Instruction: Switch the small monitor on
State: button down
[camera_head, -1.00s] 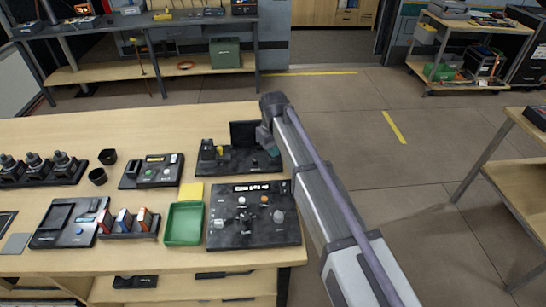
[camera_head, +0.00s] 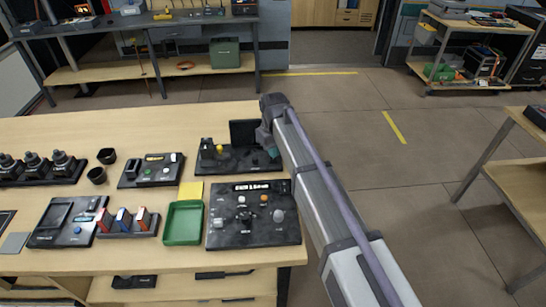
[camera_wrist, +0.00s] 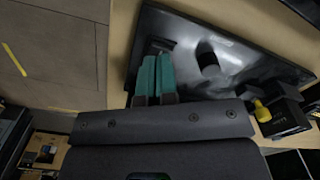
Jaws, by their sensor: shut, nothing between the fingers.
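The small monitor (camera_head: 243,132) appears as a dark, blank upright panel at the back of a black board (camera_head: 236,168) near the table's far right corner. My gripper (camera_head: 272,153) is at the board's right end, right of the monitor, with its teal fingers pointing down. In the wrist view my gripper (camera_wrist: 154,78) is shut and empty, its fingertips over the board beside a small dark raised part (camera_wrist: 160,46). A dark round knob (camera_wrist: 208,62) stands right of the fingers. I cannot tell whether the fingertips touch anything.
A dark device with a yellow part (camera_head: 207,149) stands on the board's left side. Bare floor lies beyond the table's right edge.

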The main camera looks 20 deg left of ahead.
jog(key=shift+f+b, duration=0.8)
jog(key=shift+f, duration=0.05)
dwell(0.3)
notch_tip(320, 180, up, 7)
jog(key=p, duration=0.7)
jog(key=shift+r, duration=0.15)
jog(key=s+d+m, duration=0.3)
jog(key=s+d, duration=0.3)
jog(key=d, duration=0.7)
jog(key=s+d+m, duration=0.4)
jog(key=s+d, duration=0.2)
jog(key=d, duration=0.7)
jog(key=s+d+m, duration=0.3)
jog(key=s+d, duration=0.3)
jog(key=d, duration=0.7)
jog(key=shift+s+d+m, duration=0.2)
jog(key=shift+m, duration=0.1)
